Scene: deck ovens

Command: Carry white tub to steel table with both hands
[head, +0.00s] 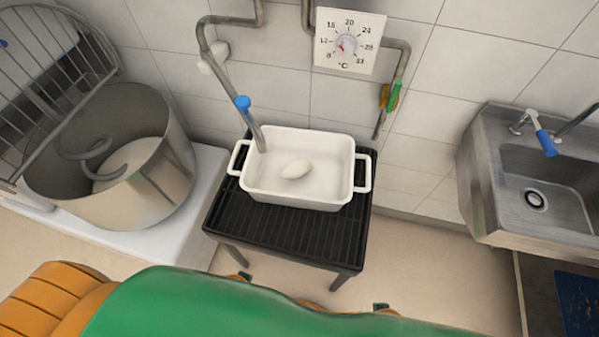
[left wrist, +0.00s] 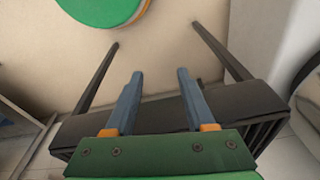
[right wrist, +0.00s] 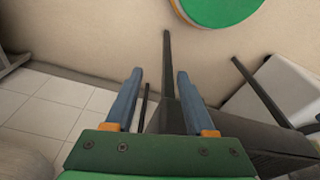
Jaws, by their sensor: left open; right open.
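The white tub (head: 268,196) is a rectangular dish with a loop handle at each end. It stands upright on a black slatted stand (head: 290,240), with a smooth whitish oval lump (head: 296,169) inside. My left gripper (left wrist: 155,72) is open with nothing between its fingers; the dark stand and its legs show beyond it. My right gripper (right wrist: 160,72) is open and empty, with the stand's dark edge and legs beyond it. The tub does not show in either wrist view. I cannot pick out a steel table for certain.
A large steel mixing bowl (head: 165,185) with a wire guard (head: 45,65) is left of the stand. A steel sink (head: 486,190) is on the right wall.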

